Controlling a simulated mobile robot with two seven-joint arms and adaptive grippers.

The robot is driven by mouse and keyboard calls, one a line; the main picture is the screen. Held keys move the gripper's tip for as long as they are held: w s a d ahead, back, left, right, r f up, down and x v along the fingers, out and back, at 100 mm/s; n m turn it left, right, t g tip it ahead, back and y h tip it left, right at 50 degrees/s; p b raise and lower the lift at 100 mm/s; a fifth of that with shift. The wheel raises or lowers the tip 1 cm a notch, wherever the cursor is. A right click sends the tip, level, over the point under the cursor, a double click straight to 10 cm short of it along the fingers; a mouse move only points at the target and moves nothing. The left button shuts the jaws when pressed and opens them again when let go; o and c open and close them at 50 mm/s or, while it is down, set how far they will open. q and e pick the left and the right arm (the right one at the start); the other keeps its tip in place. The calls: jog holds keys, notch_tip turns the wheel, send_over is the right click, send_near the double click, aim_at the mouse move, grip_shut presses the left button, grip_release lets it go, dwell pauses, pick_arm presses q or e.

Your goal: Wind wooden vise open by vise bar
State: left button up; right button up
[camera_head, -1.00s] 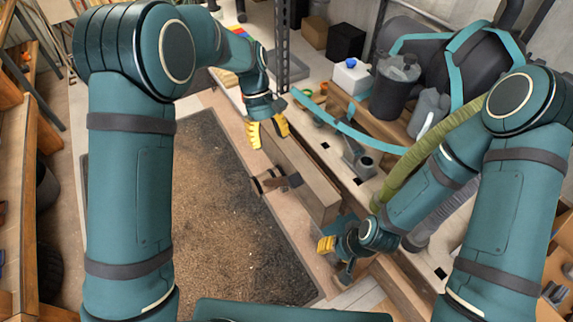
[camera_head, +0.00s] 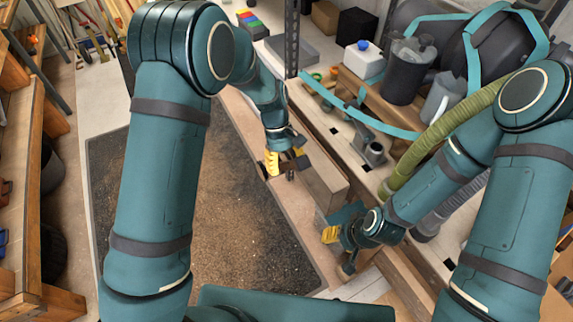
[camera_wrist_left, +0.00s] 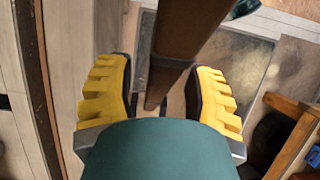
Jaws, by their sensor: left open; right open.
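The wooden vise (camera_head: 324,184) is on the front side of the workbench, in the middle of the head view. My left gripper (camera_head: 284,160) is at the front of the vise and largely covers its screw and bar there. In the left wrist view, the brown vise bar (camera_wrist_left: 183,35) runs down between the two yellow fingertips. My left gripper is open, with a gap on each side of the bar. My right gripper (camera_head: 338,240) is low beside the bench front, away from the bar; it is open and holds nothing visible.
The workbench (camera_head: 325,125) runs along the right, with a grey jug (camera_head: 437,105), a dark canister (camera_head: 405,78) and a white container (camera_head: 361,62) on or behind it. Wooden shelving (camera_head: 32,190) stands at the left.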

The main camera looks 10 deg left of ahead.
pick_arm(q)
jog(key=shift+f, duration=0.1)
grip_shut()
jog(key=shift+w+a+r+p, duration=0.15)
jog(key=shift+w+r+p, duration=0.05)
jog(key=shift+r+p, duration=0.1)
dwell(0.4)
jog(key=shift+w+a+r+g+h+p, duration=0.3)
jog(key=shift+w+a+r+g+p, duration=0.15)
jog(key=shift+w+p, duration=0.15)
jog(key=w+a+r+g+h, duration=0.2)
jog(key=w+a+g+h, duration=0.1)
jog(key=w, duration=0.4)
jog(key=shift+w+a+g+b, duration=0.15)
jog(key=shift+a+g+b, duration=0.15)
jog(key=shift+a+g, duration=0.7)
jog(key=shift+a, duration=0.1)
